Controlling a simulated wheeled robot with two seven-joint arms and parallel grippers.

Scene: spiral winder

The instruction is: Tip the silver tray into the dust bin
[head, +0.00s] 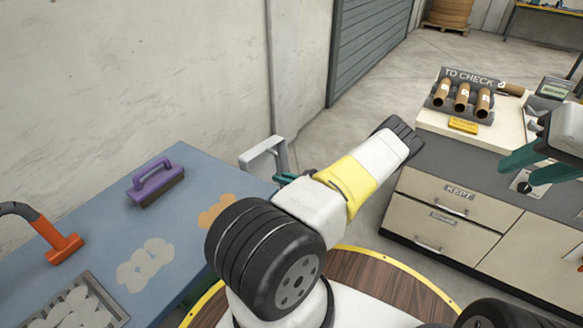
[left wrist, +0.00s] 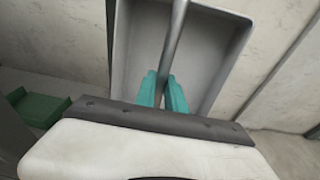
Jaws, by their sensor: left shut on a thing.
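My left gripper (head: 285,179) is shut on the bar handle of the silver tray (head: 262,152), just past the right edge of the blue table. In the head view only a grey frame-like part of the tray shows; my arm hides much around it. The left wrist view shows the tray (left wrist: 207,52) with its bar between the teal fingers (left wrist: 163,92); its visible inside looks bare. A green box-like thing (left wrist: 45,108) is at the left there; I cannot tell whether it is the dust bin. My right gripper (head: 537,164) is open and empty by the counter.
The blue table (head: 190,215) bears a purple-handled brush (head: 157,183), an orange-ended tool (head: 62,248), pale and orange patches, and a grey tray (head: 120,312) of pale discs. The counter (head: 450,205) with drawers and a tube rack (head: 462,95) stands right. A wall is behind the table.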

